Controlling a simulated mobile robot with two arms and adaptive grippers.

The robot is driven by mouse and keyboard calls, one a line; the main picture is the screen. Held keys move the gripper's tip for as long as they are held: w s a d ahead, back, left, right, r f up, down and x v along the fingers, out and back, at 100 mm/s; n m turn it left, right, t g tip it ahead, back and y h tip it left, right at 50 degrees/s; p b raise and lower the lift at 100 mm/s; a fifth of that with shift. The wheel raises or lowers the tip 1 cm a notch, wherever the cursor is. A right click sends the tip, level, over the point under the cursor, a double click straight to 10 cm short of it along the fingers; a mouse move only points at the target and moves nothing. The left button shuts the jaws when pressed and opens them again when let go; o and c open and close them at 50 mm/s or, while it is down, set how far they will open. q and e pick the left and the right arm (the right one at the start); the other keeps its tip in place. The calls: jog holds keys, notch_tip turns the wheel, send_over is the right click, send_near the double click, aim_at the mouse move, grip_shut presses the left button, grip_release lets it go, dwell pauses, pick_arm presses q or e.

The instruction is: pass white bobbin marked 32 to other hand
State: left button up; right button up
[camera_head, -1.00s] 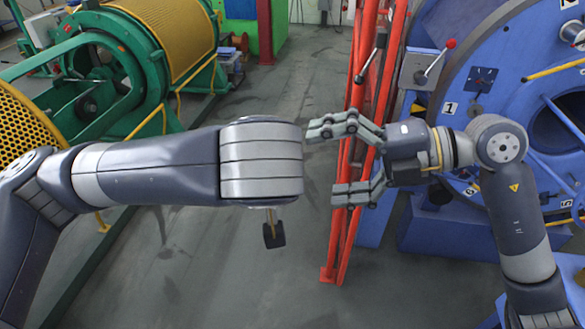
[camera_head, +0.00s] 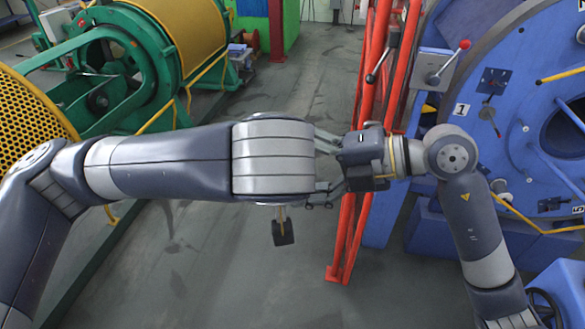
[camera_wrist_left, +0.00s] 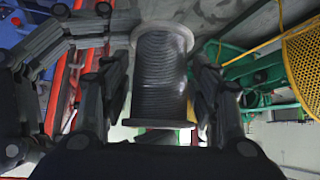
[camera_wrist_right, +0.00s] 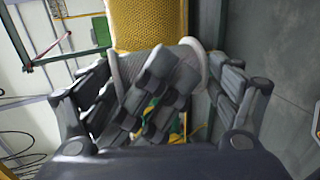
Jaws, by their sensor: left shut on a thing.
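The bobbin (camera_wrist_left: 160,80) has pale flanges and a dark wound middle; no number on it can be read. My left gripper (camera_wrist_left: 157,95) is shut on it, with fingers on both sides of the wound part. In the right wrist view the bobbin's pale flange (camera_wrist_right: 197,60) shows behind the left gripper's fingers. My right gripper (camera_wrist_right: 168,88) is open, its fingers outside the two flanges, apparently without gripping. In the head view, the right gripper (camera_head: 325,165) reaches in from the right, its fingertips partly behind my left arm, which hides the bobbin.
A red upright frame (camera_head: 365,130) stands close behind the right gripper. The blue machine (camera_head: 500,100) fills the right side. A green stand with a yellow drum (camera_head: 175,35) is at the left.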

pick_arm(q)
jog(key=shift+r, duration=0.1)
pick_arm(e)
jog(key=c, duration=0.4)
pick_arm(q)
jog(key=o, duration=1.6)
jog(key=shift+d, duration=0.1)
pick_arm(e)
jog(key=shift+r, duration=0.1)
jog(key=shift+c, duration=0.4)
